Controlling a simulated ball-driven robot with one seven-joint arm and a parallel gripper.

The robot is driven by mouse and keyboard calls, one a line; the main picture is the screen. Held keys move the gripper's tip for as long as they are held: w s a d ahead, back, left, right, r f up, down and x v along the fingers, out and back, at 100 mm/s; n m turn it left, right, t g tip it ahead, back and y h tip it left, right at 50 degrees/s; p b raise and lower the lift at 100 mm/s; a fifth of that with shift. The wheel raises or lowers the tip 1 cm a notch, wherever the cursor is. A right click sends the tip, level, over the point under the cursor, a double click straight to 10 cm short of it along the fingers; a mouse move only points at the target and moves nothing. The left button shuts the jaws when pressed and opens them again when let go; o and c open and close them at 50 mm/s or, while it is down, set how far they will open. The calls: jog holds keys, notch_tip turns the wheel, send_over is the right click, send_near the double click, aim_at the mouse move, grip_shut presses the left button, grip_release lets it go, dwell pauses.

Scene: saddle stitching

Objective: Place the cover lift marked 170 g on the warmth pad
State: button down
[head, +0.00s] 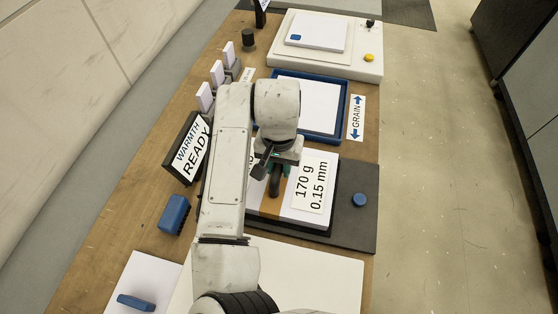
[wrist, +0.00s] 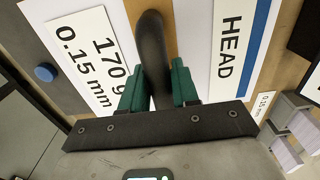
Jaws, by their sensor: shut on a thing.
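The cover lift (head: 312,192) is a white panel with a brown strip and a label reading 170 g, 0.15 mm. It lies over the dark grey warmth pad (head: 354,230), whose right part with a blue knob (head: 360,200) stays bare. I cannot tell whether the lift touches the pad. My gripper (wrist: 157,88) has green fingers shut on the lift's dark upright handle (wrist: 152,45). The lift's label (wrist: 92,58) and the word HEAD (wrist: 231,50) show in the wrist view. My arm hides the lift's left part in the head view.
A sign reading WARMTH READY (head: 189,148) and a blue block (head: 174,214) stand left of my arm. A blue-rimmed tray (head: 341,112) lies behind, with a GRAIN label (head: 356,117) beside it. A white station (head: 368,73) is at the back. White sheets (head: 320,275) lie in front.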

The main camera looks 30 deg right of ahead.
jog(key=c, duration=1.3)
grip_release()
jog(key=shift+f, duration=0.1)
jog(key=o, duration=0.5)
jog(key=shift+c, duration=0.2)
notch_tip(320, 180, up, 12)
jog(key=b, duration=0.1)
jog(key=shift+r, duration=0.2)
jog(key=shift+f, duration=0.1)
